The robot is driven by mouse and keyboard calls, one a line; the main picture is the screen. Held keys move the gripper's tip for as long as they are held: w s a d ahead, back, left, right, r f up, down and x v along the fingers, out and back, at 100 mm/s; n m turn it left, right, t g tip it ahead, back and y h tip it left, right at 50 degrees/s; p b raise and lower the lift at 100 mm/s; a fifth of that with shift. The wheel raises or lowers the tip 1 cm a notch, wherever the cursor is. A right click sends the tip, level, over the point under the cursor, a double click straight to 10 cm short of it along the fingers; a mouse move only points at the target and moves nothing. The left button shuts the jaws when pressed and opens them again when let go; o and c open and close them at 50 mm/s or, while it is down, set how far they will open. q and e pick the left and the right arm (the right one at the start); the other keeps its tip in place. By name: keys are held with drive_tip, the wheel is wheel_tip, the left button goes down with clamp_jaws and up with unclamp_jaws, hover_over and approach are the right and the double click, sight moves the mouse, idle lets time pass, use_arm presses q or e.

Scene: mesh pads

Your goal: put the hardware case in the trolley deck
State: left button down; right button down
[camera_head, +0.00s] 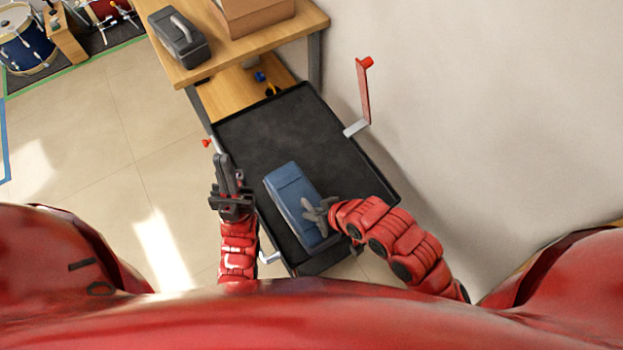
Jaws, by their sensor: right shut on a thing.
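The hardware case (288,191) is a long blue box in the head view. It is over the black trolley deck (290,117), in its near half, lying lengthwise at a slant. I cannot tell whether it rests on the deck or is held slightly above it. My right gripper (318,213) is shut on the case at its near right part and hides some of it. My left gripper (225,172) is at the deck's left edge, apart from the case; its finger gap is not clear.
A wooden bench (268,40) beyond the deck bears a dark grey toolbox (180,40) and a cardboard box (252,14). A red-tipped handle (364,92) rises at the deck's right. The deck's far half is bare. A wall stands right; open floor lies left.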

drive_tip(key=w+b, duration=0.2)
drive_tip(key=b, duration=0.1)
drive_tip(key=w+f+b, duration=0.1)
drive_tip(key=w+b, duration=0.4)
drive_tip(key=b, duration=0.1)
drive_tip(key=shift+w+d+f, duration=0.1)
drive_tip(key=shift+w+f, duration=0.05)
drive_tip(key=shift+w, duration=0.05)
drive_tip(key=w+f+p, duration=0.1)
drive_tip(key=w+f, duration=0.2)
drive_tip(key=w, duration=0.5)
drive_tip(key=shift+d+f, duration=0.25)
drive_tip(key=shift+f, duration=0.1)
drive_tip(key=c, duration=0.8)
unclamp_jaws()
